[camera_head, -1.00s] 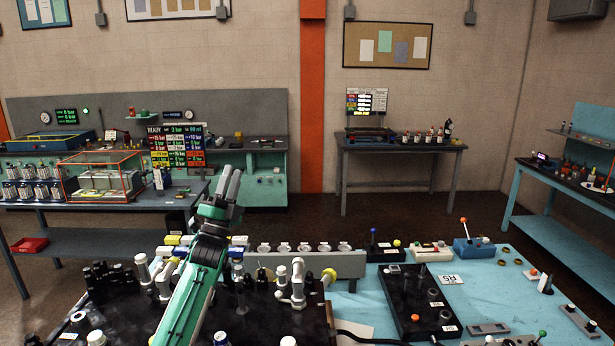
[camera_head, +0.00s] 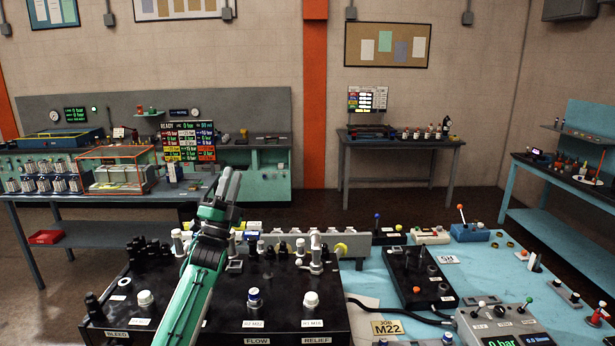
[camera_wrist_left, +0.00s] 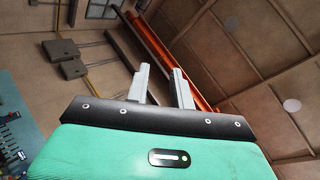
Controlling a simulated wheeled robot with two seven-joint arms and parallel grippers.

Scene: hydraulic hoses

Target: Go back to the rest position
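My left arm in green and black rises from the bottom of the head view. Its gripper (camera_head: 229,184) points up and away, above the far edge of the black hose panel (camera_head: 185,322). In the left wrist view the two grey fingers of my left gripper (camera_wrist_left: 162,76) stand apart with nothing between them. My right gripper is in neither view.
The black panel carries several fittings. To its right is a blue bench top (camera_head: 390,292) with a control box (camera_head: 502,325) and a small black block (camera_head: 418,275). A side bench (camera_head: 110,200) stands at left and a grey table (camera_head: 400,146) at the back. Dark floor lies between.

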